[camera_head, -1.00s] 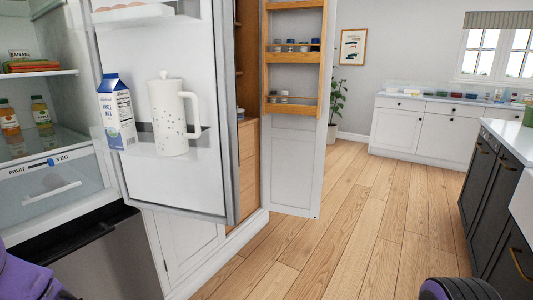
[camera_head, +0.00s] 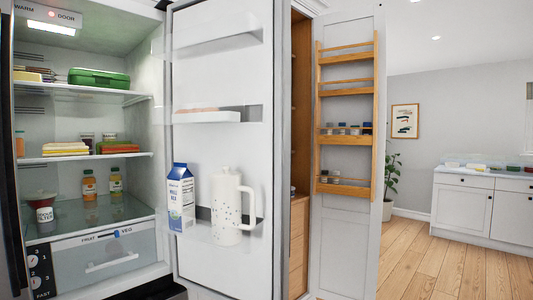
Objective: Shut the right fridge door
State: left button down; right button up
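The right fridge door (camera_head: 222,67) stands wide open, showing its inner face with shelves. A milk carton (camera_head: 181,198) and a white speckled pitcher (camera_head: 228,206) stand on its lower shelf, and eggs seem to lie on the shelf above. The fridge interior (camera_head: 135,62) is open to the left of the door, lit, with a "WARM DOOR" display at the top. Neither of my grippers is in view.
Beside the fridge door, a pantry stands open, its door (camera_head: 346,234) carrying wooden racks (camera_head: 344,186) with jars. Wood floor (camera_head: 450,270) is clear at the right. A white cabinet (camera_head: 464,204) and a plant (camera_head: 388,181) are farther back.

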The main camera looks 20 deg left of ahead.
aim_at(235, 56)
jog(key=z, duration=0.75)
jog(key=i, duration=3.25)
jog(key=u, duration=3.95)
jog(key=i, duration=1)
jog(key=u, duration=0.65)
jog(key=k, duration=0.7)
jog(key=z, duration=0.4)
